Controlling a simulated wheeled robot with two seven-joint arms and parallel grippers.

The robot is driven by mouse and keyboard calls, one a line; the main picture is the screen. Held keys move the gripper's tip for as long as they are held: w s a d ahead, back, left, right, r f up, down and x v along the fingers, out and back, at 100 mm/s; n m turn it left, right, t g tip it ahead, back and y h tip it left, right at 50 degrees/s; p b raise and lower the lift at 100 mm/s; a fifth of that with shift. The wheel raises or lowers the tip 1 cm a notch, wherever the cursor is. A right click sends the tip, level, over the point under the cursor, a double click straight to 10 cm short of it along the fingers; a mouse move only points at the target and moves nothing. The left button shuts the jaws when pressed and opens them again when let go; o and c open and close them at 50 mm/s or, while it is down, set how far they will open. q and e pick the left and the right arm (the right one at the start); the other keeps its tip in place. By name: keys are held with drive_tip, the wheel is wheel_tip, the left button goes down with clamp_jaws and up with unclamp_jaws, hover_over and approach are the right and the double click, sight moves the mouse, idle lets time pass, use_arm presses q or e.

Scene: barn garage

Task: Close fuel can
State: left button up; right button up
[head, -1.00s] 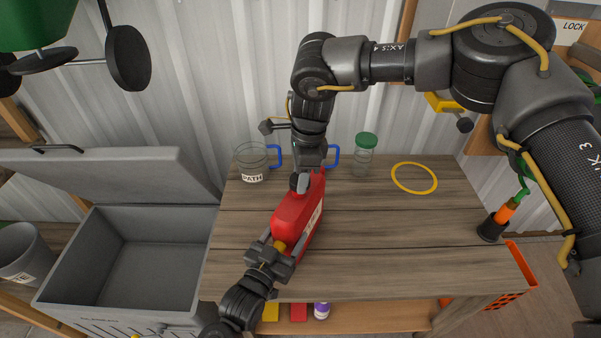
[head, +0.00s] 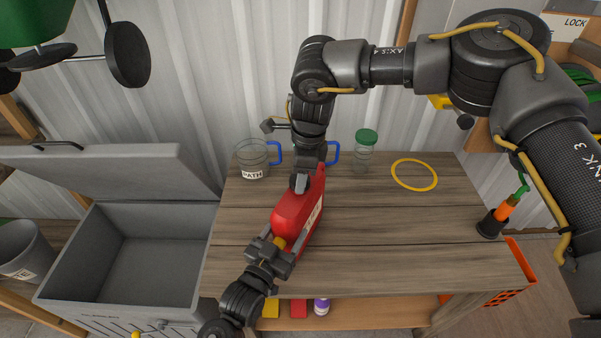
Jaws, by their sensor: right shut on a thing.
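The red fuel can (head: 297,214) stands on the wooden table, left of its middle, with a white label on its right side. My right gripper (head: 300,183) reaches down from behind and is shut on the fuel can at its top far end. My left gripper (head: 279,246) is at the can's near end, around a small yellow-orange part (head: 279,243) there. Whether the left jaws touch that part is hard to tell. The can's cap and opening cannot be made out clearly.
An open grey chest (head: 150,260) is left. The table's right front is clear.

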drive_tip(key=m, duration=0.7)
drive_tip(key=shift+s+t, duration=0.15)
drive_tip(key=shift+t, duration=0.25)
drive_tip(key=m, duration=0.5)
drive_tip(key=shift+a+h, duration=0.15)
drive_tip(key=shift+h, duration=0.15)
drive_tip(key=m, duration=0.2)
drive_tip(key=shift+m+t, duration=0.3)
drive_tip(key=shift+m, duration=0.1)
drive_tip(key=m+h, duration=0.1)
drive_tip(key=m, duration=1.1)
drive_tip(key=shift+a+h, duration=0.1)
drive_tip(key=shift+h, duration=0.3)
drive_tip(key=m, duration=0.3)
drive_tip(key=m+g, duration=0.1)
drive_tip(key=m, duration=0.4)
drive_tip(key=shift+w, duration=0.2)
drive_tip(key=m+g, duration=0.1)
drive_tip(key=m, duration=1)
drive_tip(key=shift+f+g, duration=0.1)
drive_tip(key=shift+g, duration=0.2)
drive_tip(key=m, duration=0.6)
drive_tip(key=shift+w+y, duration=0.1)
drive_tip(key=shift+y, duration=0.3)
drive_tip(key=o, duration=0.9)
drive_tip(key=shift+o, duration=0.2)
